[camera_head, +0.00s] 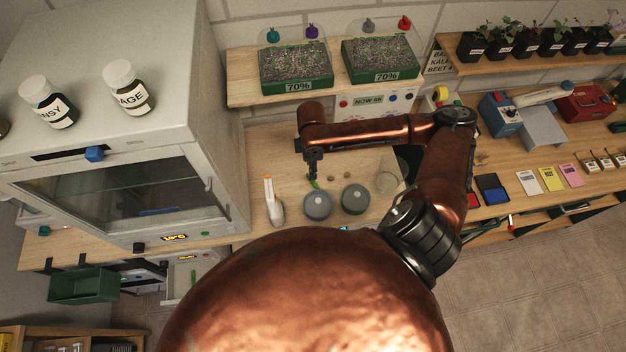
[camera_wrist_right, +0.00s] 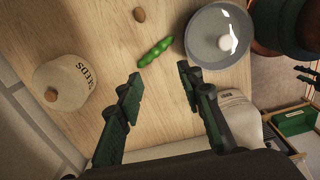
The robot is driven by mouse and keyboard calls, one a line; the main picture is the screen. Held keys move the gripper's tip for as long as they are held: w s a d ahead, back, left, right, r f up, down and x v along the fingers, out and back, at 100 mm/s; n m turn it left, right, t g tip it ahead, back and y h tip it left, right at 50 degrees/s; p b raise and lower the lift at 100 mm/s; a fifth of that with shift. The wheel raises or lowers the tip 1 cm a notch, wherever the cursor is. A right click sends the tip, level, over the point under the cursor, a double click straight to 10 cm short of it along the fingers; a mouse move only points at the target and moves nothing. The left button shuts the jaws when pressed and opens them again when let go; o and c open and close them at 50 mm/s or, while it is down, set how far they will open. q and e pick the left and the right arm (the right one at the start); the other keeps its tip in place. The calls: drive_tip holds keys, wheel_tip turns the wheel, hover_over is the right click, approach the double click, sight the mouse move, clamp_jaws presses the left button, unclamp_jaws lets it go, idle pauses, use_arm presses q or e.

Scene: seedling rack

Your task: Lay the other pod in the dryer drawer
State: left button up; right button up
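A bright green pod (camera_head: 315,184) lies on the wooden bench, just behind two grey round lidded pots. It also shows in the right wrist view (camera_wrist_right: 155,52), lying flat beside a grey lid. My right gripper (camera_head: 312,172) is directly over the pod's area in the head view. In the wrist view my right gripper (camera_wrist_right: 162,92) is open and empty, with the pod beyond its fingertips. A pale open drawer (camera_head: 180,287) sits low at the left, below the bench, with a small green thing (camera_head: 193,277) in it that looks like a pod. My left gripper is out of view.
Grey lidded pots (camera_head: 317,206) (camera_head: 355,199) and a white bottle (camera_head: 274,208) stand near the pod. A seed bag (camera_wrist_right: 72,84) stands left in the wrist view. The large cabinet (camera_head: 120,190) bounds the bench's left side; a green bin (camera_head: 84,286) hangs below it.

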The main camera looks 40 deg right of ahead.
sight(316, 186)
drive_tip(key=f+n+p, duration=0.1)
drive_tip(key=n, duration=0.6)
drive_tip(key=s+f+n+p, duration=0.1)
drive_tip(key=n, duration=0.7)
drive_tip(key=s+n+p, duration=0.1)
drive_tip(key=n, duration=0.6)
drive_tip(key=shift+d+f+n, duration=0.1)
drive_tip(key=shift+f+n, duration=0.3)
drive_tip(key=shift+s+f+p, duration=0.1)
drive_tip(key=shift+f+p, duration=0.25)
drive_tip(key=shift+f, duration=1.1)
drive_tip(key=f+p, duration=0.1)
drive_tip(key=f, duration=0.4)
drive_tip(key=shift+d, duration=0.2)
drive_tip(key=c, duration=0.9)
